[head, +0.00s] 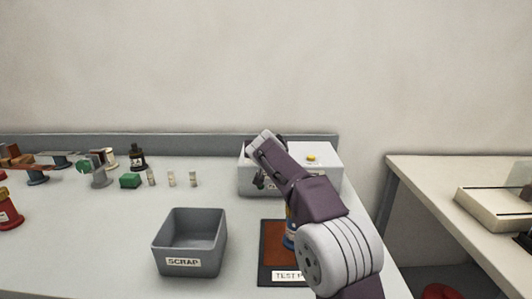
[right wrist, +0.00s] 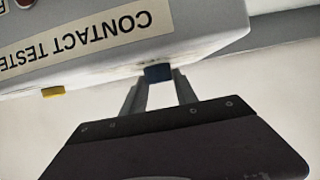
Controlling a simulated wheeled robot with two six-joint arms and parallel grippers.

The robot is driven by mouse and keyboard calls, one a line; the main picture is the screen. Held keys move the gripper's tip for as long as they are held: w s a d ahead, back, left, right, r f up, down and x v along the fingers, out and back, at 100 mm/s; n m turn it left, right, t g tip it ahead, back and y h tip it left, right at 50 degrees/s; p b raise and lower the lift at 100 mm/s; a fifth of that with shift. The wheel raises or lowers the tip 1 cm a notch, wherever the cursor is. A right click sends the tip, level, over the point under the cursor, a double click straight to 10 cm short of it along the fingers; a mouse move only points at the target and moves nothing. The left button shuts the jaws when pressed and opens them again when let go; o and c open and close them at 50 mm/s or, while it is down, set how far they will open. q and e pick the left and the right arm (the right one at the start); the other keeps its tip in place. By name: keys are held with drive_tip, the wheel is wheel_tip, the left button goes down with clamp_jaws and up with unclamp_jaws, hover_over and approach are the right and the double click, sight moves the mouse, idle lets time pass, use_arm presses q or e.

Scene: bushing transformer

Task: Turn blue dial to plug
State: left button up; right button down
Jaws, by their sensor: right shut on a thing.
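The contact tester (head: 325,175) is a light grey box at the back right of the bench. In the right wrist view the tester (right wrist: 200,30) appears upside down with its name label. The blue dial (right wrist: 158,73) sits on the tester's edge in that view. My right gripper (right wrist: 157,83) is shut on the blue dial, one finger on each side of it. In the head view my right arm covers the dial and the fingertips. I cannot read the dial's setting or any plug mark. My left gripper is not in view.
A yellow button (head: 311,158) is on the tester; it also shows in the right wrist view (right wrist: 53,91). A grey scrap bin (head: 190,264) and a dark-edged test mat (head: 270,250), partly behind my arm, are nearer. Several small parts stand at the left. A second table (head: 430,185) is at right.

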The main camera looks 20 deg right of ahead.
drive_tip(key=c, duration=0.9)
unclamp_jaws()
drive_tip(key=shift+s, duration=0.1)
drive_tip(key=shift+c, duration=0.2)
drive_tip(key=b+v, duration=0.1)
drive_tip(key=v, duration=0.8)
